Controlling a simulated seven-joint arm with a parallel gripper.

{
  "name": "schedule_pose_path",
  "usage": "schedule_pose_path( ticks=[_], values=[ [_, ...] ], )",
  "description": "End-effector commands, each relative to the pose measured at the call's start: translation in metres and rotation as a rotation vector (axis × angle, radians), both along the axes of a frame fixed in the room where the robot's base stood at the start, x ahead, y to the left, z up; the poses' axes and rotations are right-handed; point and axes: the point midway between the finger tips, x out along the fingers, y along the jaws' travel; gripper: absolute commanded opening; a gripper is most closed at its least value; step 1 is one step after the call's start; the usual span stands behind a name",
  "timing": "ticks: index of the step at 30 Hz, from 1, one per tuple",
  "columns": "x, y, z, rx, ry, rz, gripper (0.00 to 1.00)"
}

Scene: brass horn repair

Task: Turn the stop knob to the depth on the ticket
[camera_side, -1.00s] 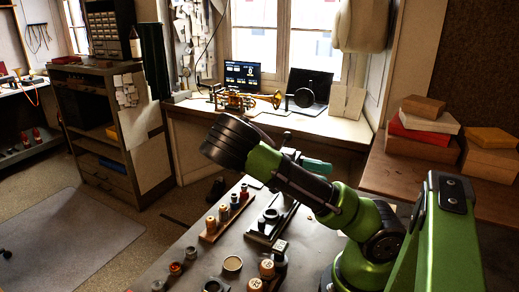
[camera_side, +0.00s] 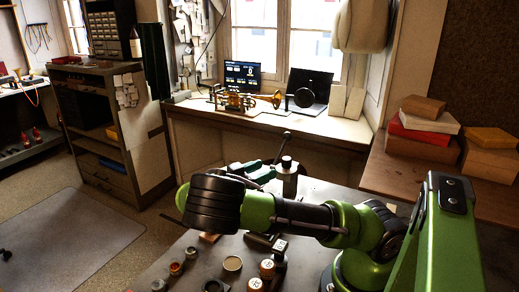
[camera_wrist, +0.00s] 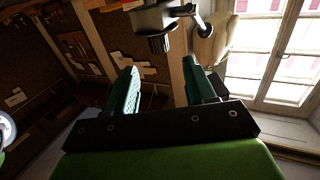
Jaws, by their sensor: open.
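My gripper (camera_wrist: 160,66) shows in the wrist view as two teal fingers standing well apart, with nothing between them. A grey metal fixture (camera_wrist: 150,18) is beyond the fingertips at the top of that view. A dark ribbed knob (camera_wrist: 160,43) sits on it, roughly in line with the gap and apart from the fingers. In the side view my gripper (camera_side: 245,170) is left of a grey bench fixture (camera_side: 288,178) with a dark top and a lever. Whether they touch there is unclear. No readable ticket shows; a small white label (camera_side: 281,245) is too small to read.
Small round pots (camera_side: 176,268) and a shallow tin (camera_side: 232,264) stand on the front of the dark bench. My arm hides the bench middle. A brass horn (camera_side: 245,101) lies on the window bench behind. Boxes (camera_side: 427,122) are stacked at the right.

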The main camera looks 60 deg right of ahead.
Motion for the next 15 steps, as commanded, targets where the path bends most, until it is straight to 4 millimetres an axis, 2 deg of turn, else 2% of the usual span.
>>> schedule_pose_path(
  ticks=[9,15],
  values=[
    [-0.028,-0.058,0.0,0.001,0.002,-0.006,0.55],
    [-0.039,-0.082,0.001,-0.001,0.0,-0.005,0.55]
  ],
)
